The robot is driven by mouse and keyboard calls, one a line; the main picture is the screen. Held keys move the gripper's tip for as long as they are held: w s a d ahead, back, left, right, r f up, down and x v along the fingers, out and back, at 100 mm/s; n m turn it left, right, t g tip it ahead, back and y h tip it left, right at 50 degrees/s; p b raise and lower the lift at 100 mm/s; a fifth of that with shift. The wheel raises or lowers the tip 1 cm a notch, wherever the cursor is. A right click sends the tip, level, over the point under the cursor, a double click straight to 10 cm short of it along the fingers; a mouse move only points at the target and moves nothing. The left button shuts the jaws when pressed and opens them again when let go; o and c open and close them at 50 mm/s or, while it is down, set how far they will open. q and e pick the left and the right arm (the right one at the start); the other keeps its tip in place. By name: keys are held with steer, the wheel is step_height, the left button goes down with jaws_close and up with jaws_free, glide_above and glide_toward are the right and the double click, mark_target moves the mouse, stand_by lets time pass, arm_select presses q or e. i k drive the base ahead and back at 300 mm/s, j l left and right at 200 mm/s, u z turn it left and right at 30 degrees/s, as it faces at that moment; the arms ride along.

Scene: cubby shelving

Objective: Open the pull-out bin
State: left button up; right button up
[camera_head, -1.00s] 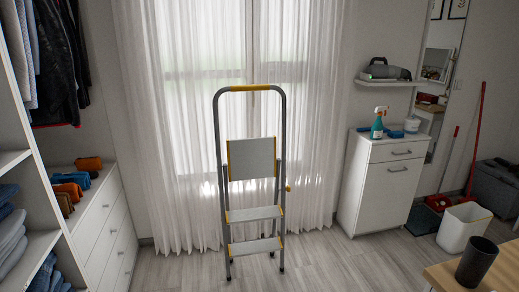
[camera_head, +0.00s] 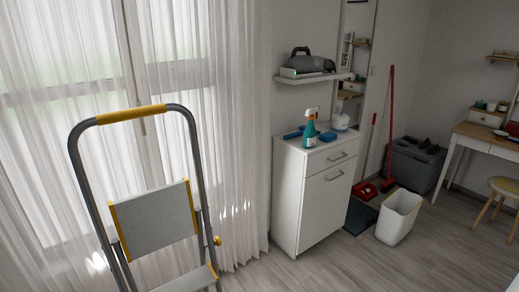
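A narrow white cabinet (camera_head: 316,197) stands against the wall right of the curtain. It has a small top drawer with a handle (camera_head: 339,156) and a taller lower front (camera_head: 325,206) with its own handle (camera_head: 334,175), which looks like the pull-out bin. Both fronts are shut. A green spray bottle (camera_head: 309,130), blue items (camera_head: 328,137) and a white container (camera_head: 340,122) stand on its top. Neither of my grippers shows in the view.
A stepladder (camera_head: 150,215) stands close in front at the left. A white open wastebasket (camera_head: 399,217) stands right of the cabinet, with a red broom (camera_head: 389,130) and grey box (camera_head: 415,165) behind. Bare floor (camera_head: 350,262) lies in front of the cabinet.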

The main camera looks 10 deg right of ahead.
mark_target(326, 194)
steer(key=i+j+z, duration=0.1)
steer(key=i+z, duration=0.25)
steer(key=i+j+z, duration=0.2)
steer(key=i+z, duration=0.2)
steer(key=i+j+z, duration=0.35)
steer(key=z, duration=0.45)
steer(key=l+z, duration=0.1)
steer(key=z, duration=0.35)
steer(key=i+z, duration=0.1)
steer(key=z, duration=0.85)
steer(key=i+z, duration=0.1)
steer(key=z, duration=0.8)
steer(key=i+j+z, duration=0.1)
steer(key=z, duration=0.2)
steer(key=j+z, duration=0.3)
steer(key=j+u, duration=0.65)
steer(key=u, duration=0.15)
steer(key=j+u, duration=0.35)
steer(key=i+l, duration=0.05)
